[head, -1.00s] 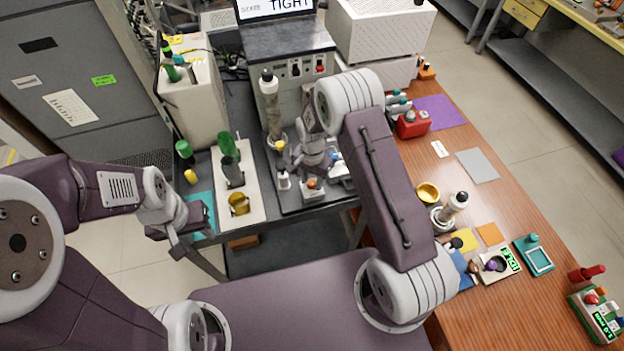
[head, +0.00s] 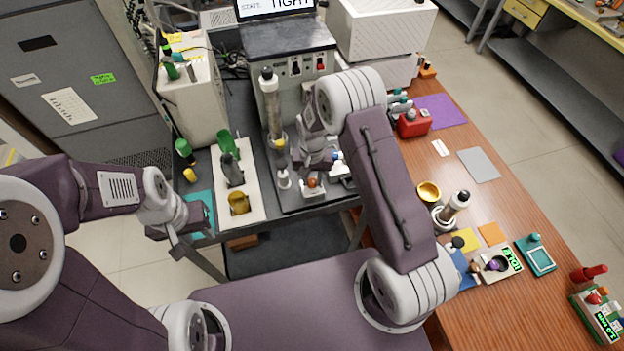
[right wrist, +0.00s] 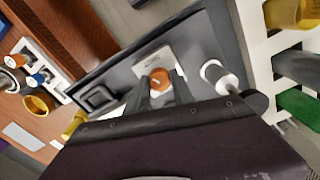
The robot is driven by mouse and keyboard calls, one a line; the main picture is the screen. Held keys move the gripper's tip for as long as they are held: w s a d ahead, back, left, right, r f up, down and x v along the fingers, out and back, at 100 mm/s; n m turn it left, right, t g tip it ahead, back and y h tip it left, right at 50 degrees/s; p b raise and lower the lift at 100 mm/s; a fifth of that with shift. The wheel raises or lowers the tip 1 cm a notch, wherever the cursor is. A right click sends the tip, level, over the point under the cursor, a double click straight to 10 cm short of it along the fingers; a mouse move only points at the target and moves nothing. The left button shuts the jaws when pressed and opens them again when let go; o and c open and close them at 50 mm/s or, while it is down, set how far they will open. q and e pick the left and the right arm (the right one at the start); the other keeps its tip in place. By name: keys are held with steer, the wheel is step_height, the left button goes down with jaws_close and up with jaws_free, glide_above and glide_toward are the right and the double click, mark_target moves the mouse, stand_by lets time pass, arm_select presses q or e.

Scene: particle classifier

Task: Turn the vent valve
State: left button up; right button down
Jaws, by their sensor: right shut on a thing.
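The vent valve looks to be the orange knob (head: 312,182) on a small white block at the front of the dark bench plate. In the right wrist view the orange knob (right wrist: 160,79) sits between the tips of my right gripper (right wrist: 160,92), which is shut on it. In the head view my right gripper (head: 315,170) reaches down to the knob from above and partly hides the parts behind it. My left gripper (head: 172,243) hangs empty by the bench's left front corner; its jaw opening is unclear.
A white-capped post (right wrist: 215,73) stands close beside the knob. A tall glass column (head: 271,105) rises behind. A white rack (head: 250,205) with green, grey and yellow items is to the left. A screen (head: 275,5) reads "TIGHT". The wooden table (head: 400,160) is on the right.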

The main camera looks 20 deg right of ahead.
mark_target(311, 181)
steer(key=n, duration=0.6)
steer(key=shift+w+b, duration=0.1)
steer(key=shift+b, duration=0.2)
steer(key=n, duration=0.6)
steer(key=shift+n, duration=0.4)
steer(key=c, duration=1.1)
jaws_free()
steer(key=shift+a, duration=0.1)
step_height(311, 181, up, 9)
steer(key=shift+r+b, duration=0.1)
steer(key=shift+b, duration=0.85)
